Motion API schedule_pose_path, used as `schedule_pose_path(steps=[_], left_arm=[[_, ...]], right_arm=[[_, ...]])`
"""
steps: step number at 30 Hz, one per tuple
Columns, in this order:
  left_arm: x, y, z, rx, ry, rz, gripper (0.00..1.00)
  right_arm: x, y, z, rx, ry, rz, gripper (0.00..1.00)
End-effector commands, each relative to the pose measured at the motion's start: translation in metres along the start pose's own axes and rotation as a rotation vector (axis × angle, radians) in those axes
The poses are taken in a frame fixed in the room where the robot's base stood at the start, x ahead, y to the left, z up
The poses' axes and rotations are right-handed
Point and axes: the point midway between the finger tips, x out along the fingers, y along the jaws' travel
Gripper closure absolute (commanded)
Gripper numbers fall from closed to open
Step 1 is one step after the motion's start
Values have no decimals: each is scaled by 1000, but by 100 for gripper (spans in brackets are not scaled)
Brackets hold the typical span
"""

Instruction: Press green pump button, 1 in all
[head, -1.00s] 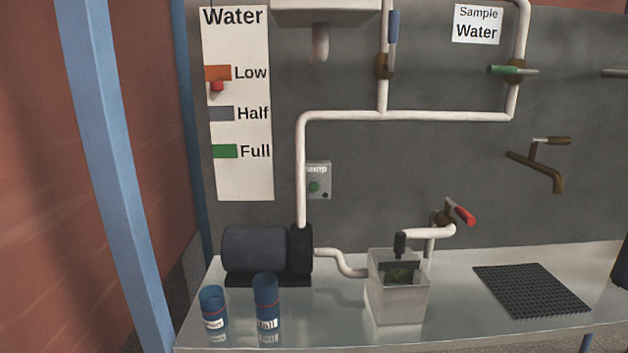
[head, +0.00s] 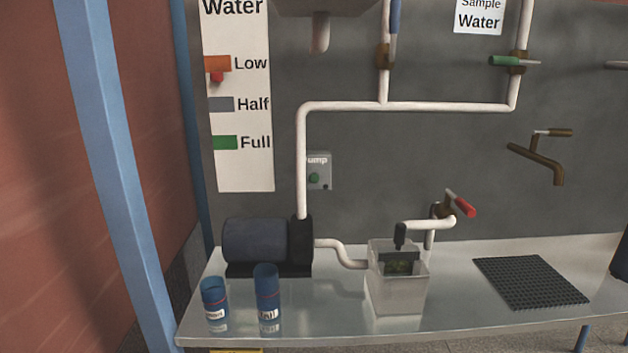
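The green pump button (head: 314,178) sits on a small grey box (head: 320,160) labelled "Pump" on the dark wall, just right of the vertical white pipe. A small dark round spot is at the box's lower right. The dark pump motor (head: 257,241) stands on the bench below and to the left of the box. Neither of my grippers shows in the head view.
A metal bench (head: 465,315) runs along the wall. On it are two blue cylinders (head: 267,288), a clear tank (head: 397,285) and a black mat (head: 530,282). A red-handled valve (head: 460,203) is above the tank. A blue post (head: 105,170) stands at left.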

Motion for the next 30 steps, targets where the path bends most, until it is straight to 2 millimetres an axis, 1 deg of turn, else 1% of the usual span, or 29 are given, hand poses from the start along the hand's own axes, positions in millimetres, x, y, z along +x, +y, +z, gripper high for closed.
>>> schedule_pose_path(steps=[1,2,9,30], left_arm=[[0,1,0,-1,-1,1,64],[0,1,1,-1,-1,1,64],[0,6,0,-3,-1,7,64],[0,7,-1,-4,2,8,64]], right_arm=[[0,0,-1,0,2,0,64],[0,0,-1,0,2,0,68],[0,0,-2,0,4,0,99],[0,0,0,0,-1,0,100]])
